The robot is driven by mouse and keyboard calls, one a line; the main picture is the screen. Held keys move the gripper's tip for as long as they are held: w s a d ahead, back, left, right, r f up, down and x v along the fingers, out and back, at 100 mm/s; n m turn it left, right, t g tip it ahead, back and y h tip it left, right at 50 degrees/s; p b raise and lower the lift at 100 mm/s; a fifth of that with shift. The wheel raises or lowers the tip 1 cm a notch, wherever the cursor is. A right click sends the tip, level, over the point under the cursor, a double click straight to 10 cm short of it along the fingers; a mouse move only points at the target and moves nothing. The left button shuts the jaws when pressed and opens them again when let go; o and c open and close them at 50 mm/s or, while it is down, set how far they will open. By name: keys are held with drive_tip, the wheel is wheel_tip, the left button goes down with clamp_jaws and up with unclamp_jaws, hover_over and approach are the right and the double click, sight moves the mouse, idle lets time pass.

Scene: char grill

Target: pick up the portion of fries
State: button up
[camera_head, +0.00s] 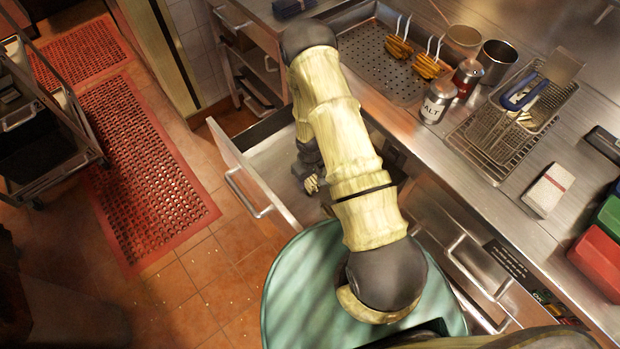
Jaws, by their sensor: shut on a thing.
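My gripper (311,178) is low over the open drawer (262,165), well away from that tray. It is shut on a small golden-yellow thing at its tips that looks like fries. My arm crosses above and hides part of the drawer, so the held thing's full shape cannot be told.
The open drawer's front panel (240,165) juts over the floor. A wheeled rack (45,120) stands left; red mats (145,165) lie between.

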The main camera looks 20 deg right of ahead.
wheel_tip(320, 180, up, 9)
drive_tip(key=shift+f, duration=0.2)
idle(0.6)
drive_tip(key=w+r+m+p, duration=0.3)
drive_tip(key=r+m+p, duration=0.1)
drive_tip(key=r+p, duration=2.1)
drive_tip(key=shift+r, duration=0.9)
drive_tip(key=shift+w, duration=0.1)
